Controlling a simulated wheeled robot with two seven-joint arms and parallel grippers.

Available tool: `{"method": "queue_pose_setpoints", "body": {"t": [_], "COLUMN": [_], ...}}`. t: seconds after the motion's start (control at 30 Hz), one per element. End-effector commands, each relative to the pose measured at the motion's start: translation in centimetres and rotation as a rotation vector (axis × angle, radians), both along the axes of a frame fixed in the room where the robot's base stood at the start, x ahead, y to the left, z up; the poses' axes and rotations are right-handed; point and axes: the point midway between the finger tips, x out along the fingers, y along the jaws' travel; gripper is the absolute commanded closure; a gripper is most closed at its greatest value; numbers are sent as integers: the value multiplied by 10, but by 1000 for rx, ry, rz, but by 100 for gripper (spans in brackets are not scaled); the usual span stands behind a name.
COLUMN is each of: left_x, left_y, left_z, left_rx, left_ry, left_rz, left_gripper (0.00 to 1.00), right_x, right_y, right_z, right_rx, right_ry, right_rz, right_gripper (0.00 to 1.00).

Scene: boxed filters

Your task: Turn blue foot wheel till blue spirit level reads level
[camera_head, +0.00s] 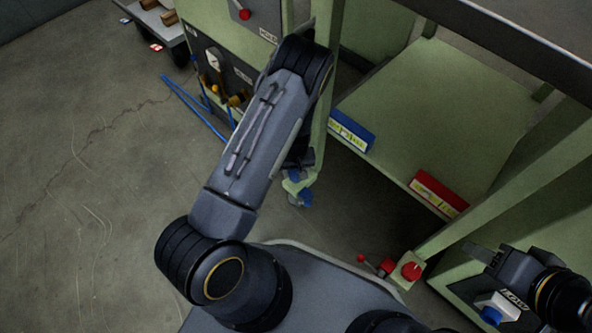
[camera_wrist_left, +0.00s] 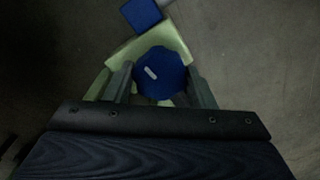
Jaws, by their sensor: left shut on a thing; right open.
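The blue foot wheel (camera_wrist_left: 165,75) is a faceted knob with a white mark on a pale green foot (camera_wrist_left: 178,42). In the left wrist view it sits between the two fingers of my left gripper (camera_wrist_left: 160,88), which is shut on it. In the head view, my left arm hides most of that gripper, and blue (camera_head: 294,175) shows at the foot below it. The blue spirit level (camera_head: 351,131) lies on the green frame's edge; its pale yellow-green face is too small to read the bubble. My right gripper (camera_head: 482,254) is open and empty at the lower right.
A red spirit level (camera_head: 440,190) lies along the same frame. A red foot wheel (camera_head: 411,271) sits at the near corner of the frame. The floor (camera_head: 80,200) at left is open.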

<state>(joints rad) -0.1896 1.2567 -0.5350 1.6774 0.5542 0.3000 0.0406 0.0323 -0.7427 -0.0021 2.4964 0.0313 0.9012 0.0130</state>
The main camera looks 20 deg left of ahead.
Motion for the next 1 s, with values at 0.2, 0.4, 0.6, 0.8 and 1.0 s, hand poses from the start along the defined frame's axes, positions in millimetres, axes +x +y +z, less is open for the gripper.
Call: {"method": "queue_pose_setpoints", "body": {"t": [0.2,0.4,0.6,0.8,1.0], "left_x": [0,0,0,0,0], "left_y": [0,0,0,0,0], "left_z": [1,0,0,0,0], "left_rx": [-2,0,-1,0,0], "left_ry": [-1,-1,-1,0,0], "left_rz": [-144,-237,-285,-293,-293], "left_gripper": [73,73,73,73,73], "right_x": [0,0,0,0,0], "right_y": [0,0,0,0,0], "right_z": [0,1,1,1,1], "right_rx": [0,0,0,0,0], "right_ry": [0,0,0,0,0], "right_rz": [0,0,0,0,0], "right_gripper": [55,55,55,55,55]}}
